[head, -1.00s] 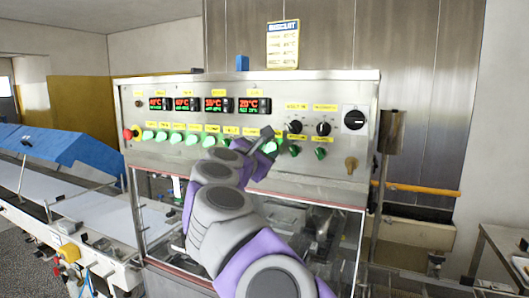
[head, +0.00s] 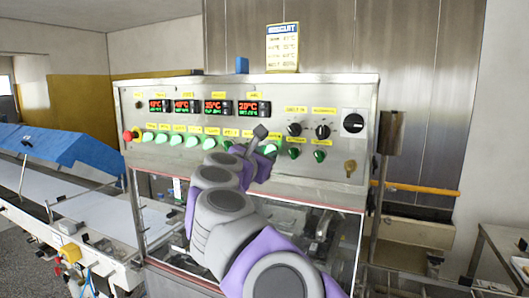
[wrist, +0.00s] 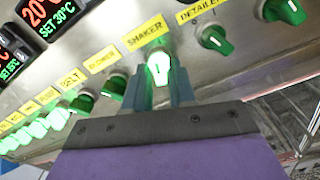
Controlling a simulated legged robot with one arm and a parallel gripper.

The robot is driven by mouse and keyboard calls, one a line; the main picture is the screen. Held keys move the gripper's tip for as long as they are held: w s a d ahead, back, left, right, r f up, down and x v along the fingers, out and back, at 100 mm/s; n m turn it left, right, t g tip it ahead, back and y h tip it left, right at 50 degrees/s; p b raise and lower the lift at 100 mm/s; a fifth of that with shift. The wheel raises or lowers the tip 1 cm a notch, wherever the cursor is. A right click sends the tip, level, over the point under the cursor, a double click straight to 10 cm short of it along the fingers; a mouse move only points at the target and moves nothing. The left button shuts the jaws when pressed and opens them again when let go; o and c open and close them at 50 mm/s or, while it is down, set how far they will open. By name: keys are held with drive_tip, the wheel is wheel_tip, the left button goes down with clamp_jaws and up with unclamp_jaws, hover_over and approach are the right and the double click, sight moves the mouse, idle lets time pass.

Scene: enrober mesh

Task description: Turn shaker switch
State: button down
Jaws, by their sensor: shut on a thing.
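The shaker switch (wrist: 158,68) is a glowing pale green knob under a yellow SHAKER label (wrist: 145,32) in the wrist view. My gripper (wrist: 158,88) has one finger on each side of this knob and is shut on it. The knob's lower part is hidden behind my gripper.
The unlit dark green detailer switch (wrist: 213,40) is close on the right. The blower switch (wrist: 114,88) is close on the left, with several lit green switches (wrist: 30,130) beyond. Black dials (head: 322,131) and a red button (head: 127,135) are also on the panel. A conveyor (head: 75,205) stands left.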

drive_tip(key=n+p, duration=0.2)
drive_tip(key=n, duration=0.1)
drive_tip(key=r+n+p, duration=0.1)
drive_tip(key=n+p, duration=0.1)
drive_tip(key=n, duration=0.1)
drive_tip(key=shift+d+p, duration=0.1)
drive_tip(key=shift+p, duration=0.2)
drive_tip(key=shift+f+n+p, duration=0.2)
drive_tip(key=shift+n+p, duration=1.15)
drive_tip(key=shift+n, duration=0.45)
drive_tip(key=c, duration=1.2)
unclamp_jaws()
drive_tip(key=shift+f, duration=0.15)
drive_tip(key=shift+o, duration=0.2)
drive_tip(key=shift+a, duration=0.2)
drive_tip(key=v, duration=1.7)
drive_tip(key=shift+s+a+f, duration=0.1)
drive_tip(key=shift+a, duration=0.05)
